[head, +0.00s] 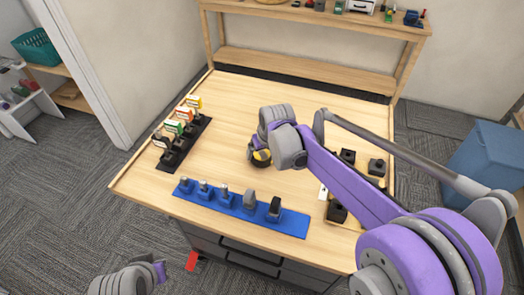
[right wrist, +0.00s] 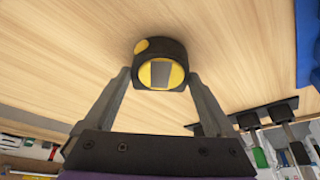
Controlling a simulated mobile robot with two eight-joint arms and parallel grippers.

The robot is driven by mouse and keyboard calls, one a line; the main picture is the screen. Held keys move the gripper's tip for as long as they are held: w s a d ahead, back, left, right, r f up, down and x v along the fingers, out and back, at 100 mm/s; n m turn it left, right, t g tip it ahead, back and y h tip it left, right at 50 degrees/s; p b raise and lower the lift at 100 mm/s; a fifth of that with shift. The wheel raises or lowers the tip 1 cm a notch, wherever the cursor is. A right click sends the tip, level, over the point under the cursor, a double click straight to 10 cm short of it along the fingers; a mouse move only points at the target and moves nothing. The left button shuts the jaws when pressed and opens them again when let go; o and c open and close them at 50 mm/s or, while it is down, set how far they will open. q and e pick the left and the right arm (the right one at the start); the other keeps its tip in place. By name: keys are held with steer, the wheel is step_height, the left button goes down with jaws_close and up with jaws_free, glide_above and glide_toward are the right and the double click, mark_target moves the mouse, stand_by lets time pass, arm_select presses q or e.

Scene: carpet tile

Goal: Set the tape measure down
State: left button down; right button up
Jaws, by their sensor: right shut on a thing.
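The tape measure (right wrist: 160,63) is black and yellow. In the right wrist view it sits between the two fingers of my right gripper (right wrist: 158,82), which is shut on it. In the head view the tape measure (head: 261,157) shows just below my right gripper (head: 262,148), over the middle of the wooden workbench (head: 240,95). The gripper hides part of it there. I cannot tell whether it touches the bench top. My left gripper (head: 160,271) is only partly in view at the bottom left, in front of the bench, and its jaws are not clear.
A blue strip (head: 235,208) with several upright items lies along the front edge. A dark rack (head: 180,148) with several boxes stands at the left. Black blocks (head: 348,156) stand at the right, partly behind my arm. A raised shelf (head: 310,68) spans the back. The back-left bench top is clear.

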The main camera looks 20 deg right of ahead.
steer(key=shift+f, duration=0.1)
steer(key=o, duration=1.4)
steer(key=shift+c, duration=0.2)
steer(key=v, duration=1.2)
